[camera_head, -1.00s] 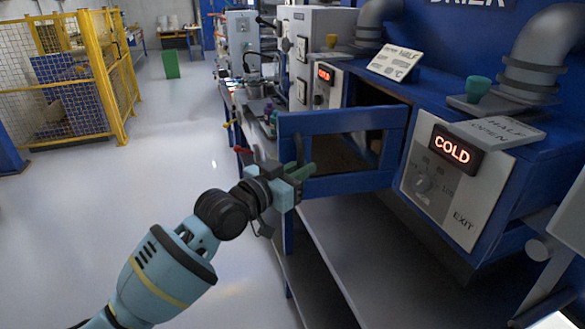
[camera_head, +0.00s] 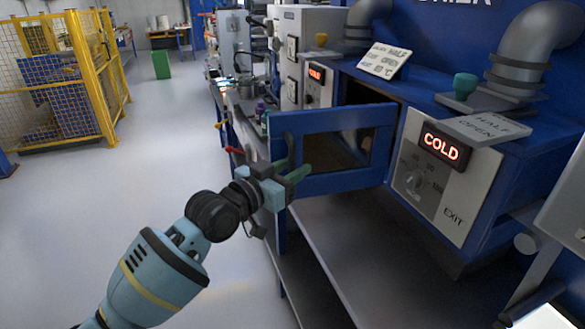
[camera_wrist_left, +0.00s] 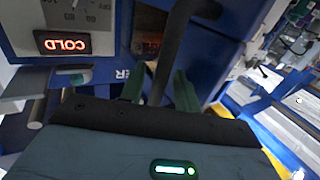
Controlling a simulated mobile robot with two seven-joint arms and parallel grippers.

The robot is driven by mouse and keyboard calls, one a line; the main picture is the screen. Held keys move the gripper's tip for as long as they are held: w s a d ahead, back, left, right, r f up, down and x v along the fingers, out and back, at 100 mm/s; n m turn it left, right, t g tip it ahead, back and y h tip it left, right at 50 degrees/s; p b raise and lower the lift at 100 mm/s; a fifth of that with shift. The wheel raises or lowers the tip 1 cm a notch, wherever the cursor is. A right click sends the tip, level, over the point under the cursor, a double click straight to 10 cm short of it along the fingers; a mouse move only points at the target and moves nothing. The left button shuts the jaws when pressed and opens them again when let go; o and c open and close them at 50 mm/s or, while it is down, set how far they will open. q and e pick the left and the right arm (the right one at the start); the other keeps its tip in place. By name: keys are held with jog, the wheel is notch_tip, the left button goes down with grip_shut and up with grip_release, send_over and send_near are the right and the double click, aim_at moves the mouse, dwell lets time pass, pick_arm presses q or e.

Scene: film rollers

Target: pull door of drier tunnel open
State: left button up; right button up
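The drier tunnel door (camera_head: 338,183) is a blue frame with a window in it. It stands partly open, swung out from the dark tunnel opening (camera_head: 357,92), and joins the drier on its right side. A dark bar handle (camera_wrist_left: 176,40) is on the door near its free left edge. My left gripper (camera_head: 292,170) is at this edge. In the left wrist view its green fingers (camera_wrist_left: 160,90) stand on either side of the handle and appear closed on it; the exact contact is hard to see. My right gripper is not in view.
A control panel with a lit COLD display (camera_head: 440,146) is right of the door. A grey shelf (camera_head: 345,250) lies below it. Bottles and a pot (camera_head: 246,86) stand on the bench behind. The floor at left is clear up to a yellow fence (camera_head: 95,80).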

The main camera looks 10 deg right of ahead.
pick_arm(q)
jog(key=v, duration=0.7)
jog(key=shift+s+a, duration=0.15)
jog(key=shift+a, duration=0.05)
jog(key=shift+f, duration=0.1)
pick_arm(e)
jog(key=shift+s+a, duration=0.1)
